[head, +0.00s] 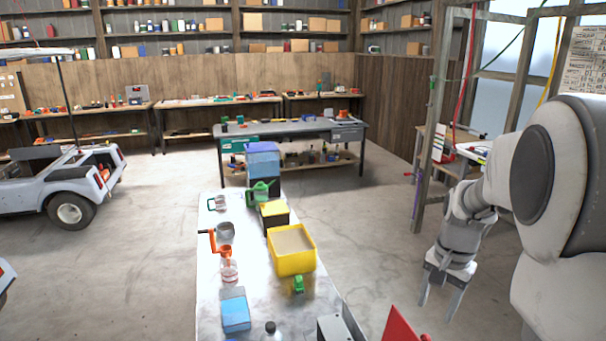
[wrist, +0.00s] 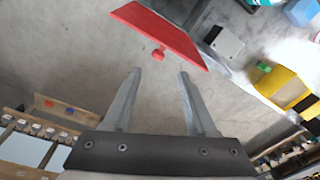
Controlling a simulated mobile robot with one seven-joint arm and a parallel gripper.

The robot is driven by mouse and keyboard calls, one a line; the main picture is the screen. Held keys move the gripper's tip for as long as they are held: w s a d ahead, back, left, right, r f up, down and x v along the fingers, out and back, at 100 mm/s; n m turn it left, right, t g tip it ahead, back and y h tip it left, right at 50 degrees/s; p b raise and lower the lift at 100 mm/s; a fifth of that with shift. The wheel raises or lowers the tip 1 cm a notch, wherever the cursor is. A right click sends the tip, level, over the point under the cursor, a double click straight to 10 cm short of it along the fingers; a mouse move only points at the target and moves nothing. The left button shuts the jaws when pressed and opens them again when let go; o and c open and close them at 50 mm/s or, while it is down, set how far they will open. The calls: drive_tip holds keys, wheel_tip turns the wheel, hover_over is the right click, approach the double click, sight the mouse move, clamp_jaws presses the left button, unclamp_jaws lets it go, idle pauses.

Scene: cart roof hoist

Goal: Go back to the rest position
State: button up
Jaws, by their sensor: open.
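My gripper (head: 441,299) hangs at the right of the head view, to the right of the long table, with its fingers pointing down. Its two fingers are apart with nothing between them. In the wrist view my gripper (wrist: 160,75) also shows open and empty, with bare concrete floor behind the fingers. A red panel with a small red knob (wrist: 160,30) is beyond the fingertips in the wrist view, apart from them. The red panel also shows at the bottom of the head view (head: 402,327).
The long table (head: 213,280) carries a yellow bin (head: 293,262), a blue box (head: 236,312), a green watering can (head: 259,192) and a small green object (head: 298,284). A wooden post frame (head: 430,130) stands behind my arm. A cart (head: 60,190) is at left. Floor between is clear.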

drive_tip(key=s+a+r+n+t+b, duration=0.2)
drive_tip(key=s+a+n, duration=0.3)
drive_tip(key=s, duration=0.4)
drive_tip(key=s+a+r+n+t+b, duration=0.2)
drive_tip(key=s+a+r+n+b, duration=0.1)
drive_tip(key=s+a, duration=0.5)
drive_tip(key=shift+s+n+t+b, duration=0.45)
drive_tip(key=shift+s+n, duration=0.3)
drive_tip(key=shift+n, duration=0.15)
drive_tip(key=shift+a+r, duration=0.1)
drive_tip(key=shift+c, duration=0.3)
drive_tip(key=shift+c, duration=0.3)
drive_tip(key=shift+s, duration=0.15)
